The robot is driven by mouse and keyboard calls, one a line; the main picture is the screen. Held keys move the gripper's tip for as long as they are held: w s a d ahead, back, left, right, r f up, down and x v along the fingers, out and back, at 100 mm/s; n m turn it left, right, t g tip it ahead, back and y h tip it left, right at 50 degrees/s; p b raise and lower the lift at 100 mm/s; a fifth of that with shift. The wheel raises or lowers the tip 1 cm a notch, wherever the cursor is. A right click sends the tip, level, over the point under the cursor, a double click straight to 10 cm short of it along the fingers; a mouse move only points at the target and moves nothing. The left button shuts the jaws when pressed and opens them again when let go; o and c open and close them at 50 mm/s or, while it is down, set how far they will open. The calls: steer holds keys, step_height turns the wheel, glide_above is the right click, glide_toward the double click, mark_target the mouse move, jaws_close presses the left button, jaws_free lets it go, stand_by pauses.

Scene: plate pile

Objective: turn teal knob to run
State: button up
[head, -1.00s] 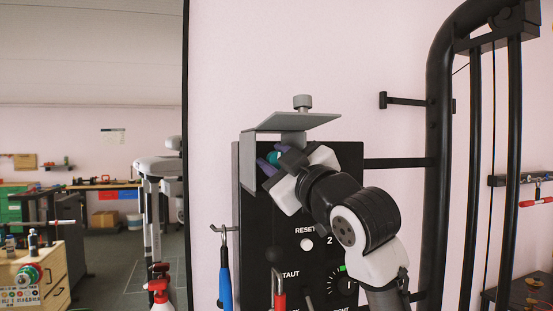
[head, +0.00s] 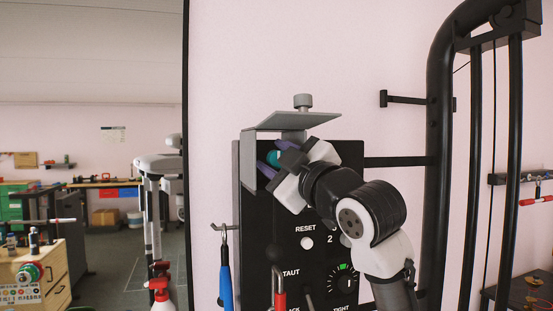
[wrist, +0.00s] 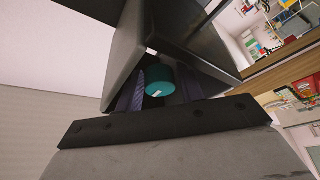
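The teal knob (head: 274,158) is on the upper part of a black control panel (head: 345,152), under a grey metal hood (head: 292,121). My gripper (head: 273,158) reaches in from the lower right, with its purple fingers on either side of the knob. In the wrist view, the knob (wrist: 160,82) sits between the two dark fingers (wrist: 160,90). A small white mark shows on it. I cannot tell whether the fingers press on it or leave a thin gap. Any "run" label is hidden from view.
The hood juts out close above my gripper. Lower on the panel are a white RESET button (head: 307,243) and a dial with a green mark (head: 345,282). A black tube frame (head: 440,150) stands to the right.

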steer(key=b+v, duration=0.5)
steer(key=v, duration=0.8)
steer(key=shift+s+d, duration=0.15)
steer(key=shift+s, duration=0.2)
steer(key=shift+d+f, duration=0.1)
steer(key=shift+f, duration=0.15)
